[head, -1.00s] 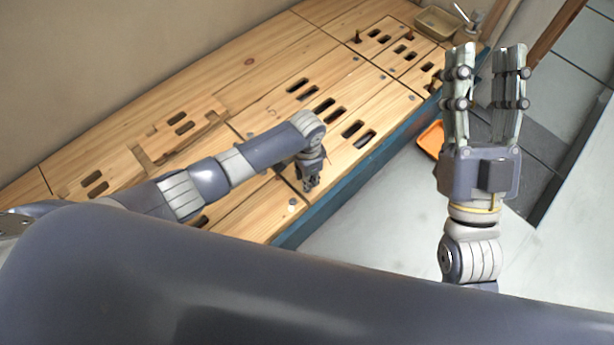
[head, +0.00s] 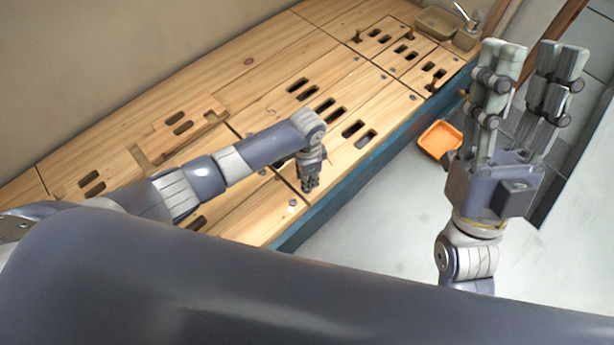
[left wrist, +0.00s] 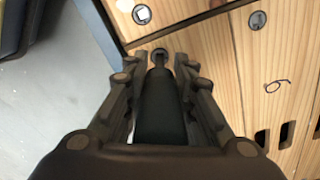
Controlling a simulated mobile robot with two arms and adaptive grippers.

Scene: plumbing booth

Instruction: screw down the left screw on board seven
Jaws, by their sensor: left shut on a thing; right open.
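My left gripper (head: 310,187) is low over the front edge of the wooden boards. In the left wrist view it (left wrist: 158,85) is shut on a dark cylindrical tool (left wrist: 160,110), which looks like a screwdriver handle. The tool's far end meets or hides a round grey screw (left wrist: 160,54); I cannot tell whether they touch. A pale screw with a square recess (left wrist: 142,14) and a grey slotted screw (left wrist: 258,20) lie nearby. A board marked with what looks like a 6 (left wrist: 273,87) is at the right. No number seven is readable. My right gripper (head: 535,60) is open and empty, raised right of the counter.
The wooden counter (head: 260,65) has several slotted boards and a blue front (head: 340,190). A basin (head: 438,22) with a tap is at the far end. An orange tray (head: 440,140) lies below on the floor. The floor at right is otherwise mostly clear.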

